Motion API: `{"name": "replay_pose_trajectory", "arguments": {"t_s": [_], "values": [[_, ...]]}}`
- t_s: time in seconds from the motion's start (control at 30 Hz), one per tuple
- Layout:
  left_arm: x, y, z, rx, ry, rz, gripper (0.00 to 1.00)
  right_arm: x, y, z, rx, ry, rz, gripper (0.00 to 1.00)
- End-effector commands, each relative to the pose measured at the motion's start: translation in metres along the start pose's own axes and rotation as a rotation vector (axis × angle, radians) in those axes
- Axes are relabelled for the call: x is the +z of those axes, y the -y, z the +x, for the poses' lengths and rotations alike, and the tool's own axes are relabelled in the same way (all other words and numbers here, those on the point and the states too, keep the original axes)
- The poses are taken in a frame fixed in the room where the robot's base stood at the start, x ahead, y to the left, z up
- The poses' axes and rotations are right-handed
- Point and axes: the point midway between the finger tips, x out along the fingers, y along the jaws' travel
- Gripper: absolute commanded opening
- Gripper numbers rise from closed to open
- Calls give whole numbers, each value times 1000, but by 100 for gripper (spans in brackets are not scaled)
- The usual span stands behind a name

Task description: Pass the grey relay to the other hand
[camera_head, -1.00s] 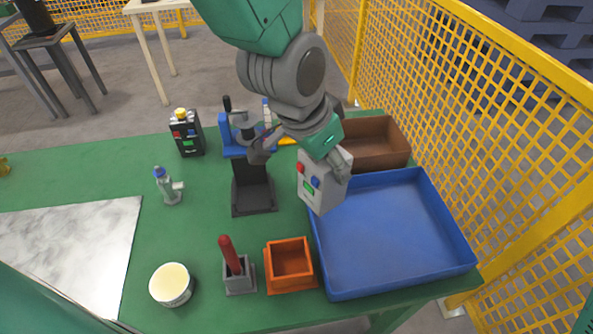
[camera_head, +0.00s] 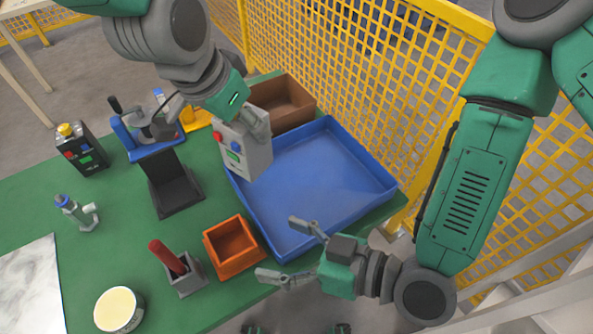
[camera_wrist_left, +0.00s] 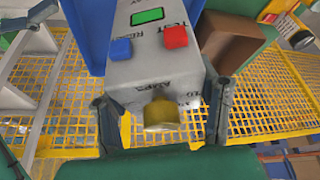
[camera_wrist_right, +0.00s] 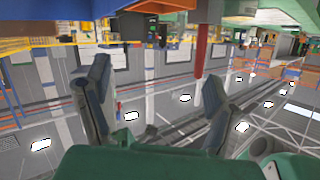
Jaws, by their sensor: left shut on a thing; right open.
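The grey relay (camera_head: 246,152) is a box with a red button, a blue button and a green screen. My left gripper (camera_head: 243,116) is shut on its top end and holds it over the left part of the blue tray. In the left wrist view the relay (camera_wrist_left: 155,72), with a brass-coloured knob, sits between the fingers. My right gripper (camera_head: 284,250) is open and empty, lower in the head view, by the tray's near edge, its fingers pointing left. It is apart from the relay. The right wrist view shows its spread fingers (camera_wrist_right: 155,88) with nothing between them.
A red-handled tool in a grey holder (camera_head: 184,272), a black stand (camera_head: 173,187) and a dark relay (camera_head: 82,152) lie further left. A yellow mesh fence (camera_head: 350,80) borders the table.

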Motion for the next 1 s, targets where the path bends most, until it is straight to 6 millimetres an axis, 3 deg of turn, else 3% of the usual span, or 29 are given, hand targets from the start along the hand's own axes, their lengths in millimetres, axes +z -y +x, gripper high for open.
{"name": "replay_pose_trajectory", "arguments": {"t_s": [0.03,0.1,0.3,0.53,1.0], "values": [[-1,0,0,-1,-2,1,14,-22,-15,2,33,-78,-40,78],[-2,-1,0,-1,-1,1,14,-45,-33,0,75,-164,-86,78],[-2,-2,0,-3,-1,2,14,-82,-66,-8,158,-296,-157,78],[0,0,0,-1,-3,1,14,-95,-73,7,173,-318,-174,78],[-1,-1,0,-2,-2,1,14,-120,-85,85,173,-315,-169,78]]}}
